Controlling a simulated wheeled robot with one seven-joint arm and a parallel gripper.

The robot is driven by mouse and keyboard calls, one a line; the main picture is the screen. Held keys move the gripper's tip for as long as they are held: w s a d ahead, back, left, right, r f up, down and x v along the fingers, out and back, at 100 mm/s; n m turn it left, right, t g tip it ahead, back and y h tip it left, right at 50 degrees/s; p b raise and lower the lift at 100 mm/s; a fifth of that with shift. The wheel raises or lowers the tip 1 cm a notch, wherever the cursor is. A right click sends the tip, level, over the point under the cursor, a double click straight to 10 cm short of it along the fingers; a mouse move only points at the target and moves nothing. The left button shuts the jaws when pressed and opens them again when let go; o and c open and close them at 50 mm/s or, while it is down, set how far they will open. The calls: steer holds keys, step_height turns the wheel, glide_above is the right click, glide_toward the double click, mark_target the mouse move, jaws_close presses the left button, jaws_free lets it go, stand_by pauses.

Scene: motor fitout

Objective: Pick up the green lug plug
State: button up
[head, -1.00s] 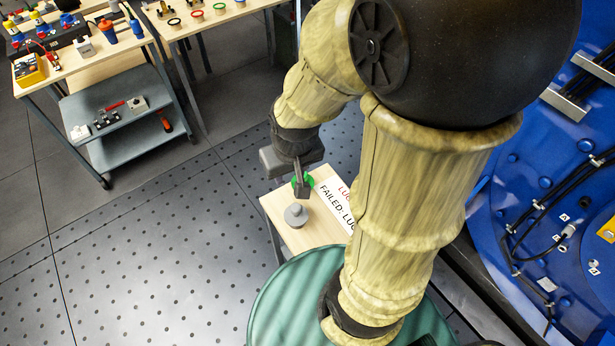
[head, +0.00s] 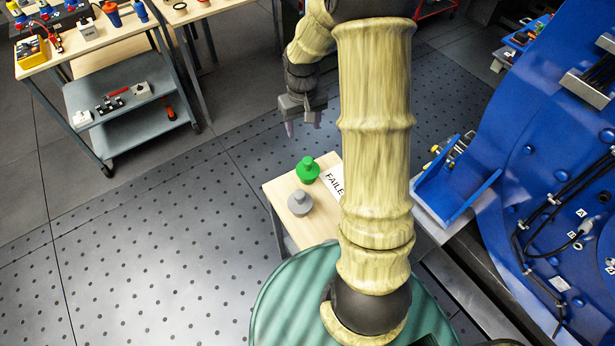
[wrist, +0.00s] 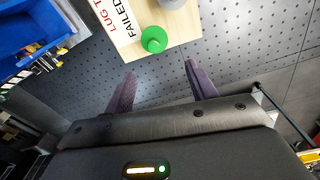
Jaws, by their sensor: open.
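The green lug plug (head: 307,170) stands upright on a small wooden-topped table (head: 279,188) in the head view. In the wrist view the green plug (wrist: 154,39) shows from above, just past the fingertips and between their lines. My gripper (head: 303,127) is open and empty, above and beyond the table's far edge, apart from the plug. Its two purple-grey fingers (wrist: 160,72) are spread in the wrist view.
A grey lug plug (head: 300,203) stands close to the green one. A blue motor housing (head: 540,150) stands at right. A tool cart (head: 120,110) is at upper left. The floor at left is clear.

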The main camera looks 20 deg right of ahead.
steer(key=w+d+f, duration=0.2)
steer(key=d+f, duration=0.1)
steer(key=shift+w+f, duration=0.3)
steer(key=shift+w, duration=0.05)
steer(key=shift+f, duration=0.1)
steer(key=p, duration=0.2)
glide_toward(308, 160)
steer(key=f, duration=0.5)
steer(key=shift+d+f, duration=0.2)
steer(key=shift+d, duration=0.05)
steer(key=shift+f, duration=0.15)
steer(key=shift+a+f, duration=0.1)
steer(key=shift+f, duration=0.15)
steer(key=shift+w+a+f+p, duration=0.15)
steer(key=shift+f+p, duration=0.35)
steer(key=shift+f, duration=0.6)
steer(key=shift+w+d+f+p, duration=0.1)
steer(key=shift+f+p, duration=0.4)
steer(key=shift+f, duration=0.6)
